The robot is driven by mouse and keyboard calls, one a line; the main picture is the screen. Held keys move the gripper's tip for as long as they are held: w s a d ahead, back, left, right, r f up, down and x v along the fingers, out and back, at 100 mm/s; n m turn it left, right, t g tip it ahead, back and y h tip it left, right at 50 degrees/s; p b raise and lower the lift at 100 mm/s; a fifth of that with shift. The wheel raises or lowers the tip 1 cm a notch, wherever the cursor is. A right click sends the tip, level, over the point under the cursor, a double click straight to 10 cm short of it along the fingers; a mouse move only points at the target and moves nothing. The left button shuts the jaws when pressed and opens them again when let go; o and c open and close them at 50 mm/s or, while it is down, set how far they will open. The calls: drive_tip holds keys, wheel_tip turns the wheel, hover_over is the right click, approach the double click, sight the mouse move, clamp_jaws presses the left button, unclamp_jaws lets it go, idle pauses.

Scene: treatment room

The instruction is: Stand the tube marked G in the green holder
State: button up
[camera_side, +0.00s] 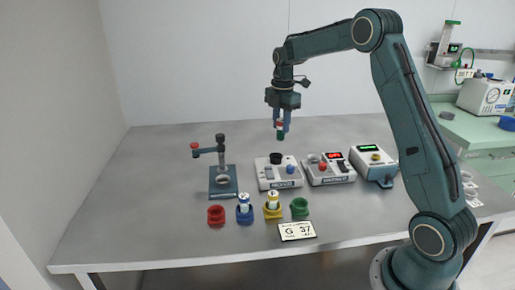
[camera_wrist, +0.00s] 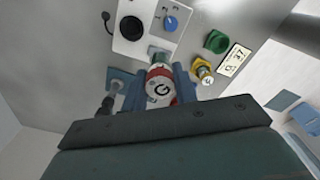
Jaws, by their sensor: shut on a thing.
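My gripper (camera_side: 281,118) is shut on the tube marked G (camera_wrist: 160,88) and holds it high above the table. The tube's pale top bears the letter G, with red and green bands below it. In the side view the tube (camera_side: 280,133) hangs roughly upright between the fingers. The green holder (camera_side: 300,207) is empty and stands on the table at the right end of a row of holders, well below and nearer the camera than my gripper. It also shows in the wrist view (camera_wrist: 216,41), to the upper right of the tube.
The row also has an empty red holder (camera_side: 216,216), and blue (camera_side: 244,217) and yellow (camera_side: 272,212) holders with tubes. A card reading G 37 (camera_side: 297,231) lies in front. Behind stand a clamp stand (camera_side: 222,182) and several devices, including a mixer-like box (camera_side: 278,174).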

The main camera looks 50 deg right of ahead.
drive_tip(key=s+a+f, duration=0.8)
drive_tip(key=s+f, duration=0.1)
drive_tip(key=s, duration=0.4)
drive_tip(key=shift+s+a, duration=0.2)
drive_tip(key=shift+f, duration=0.15)
drive_tip(key=shift+f, duration=2.75)
drive_tip(key=shift+f, duration=0.65)
drive_tip(key=o, duration=0.8)
drive_tip(key=shift+c, duration=0.2)
drive_tip(key=shift+r, duration=0.15)
wheel_tip(320, 180, up, 11)
idle(0.6)
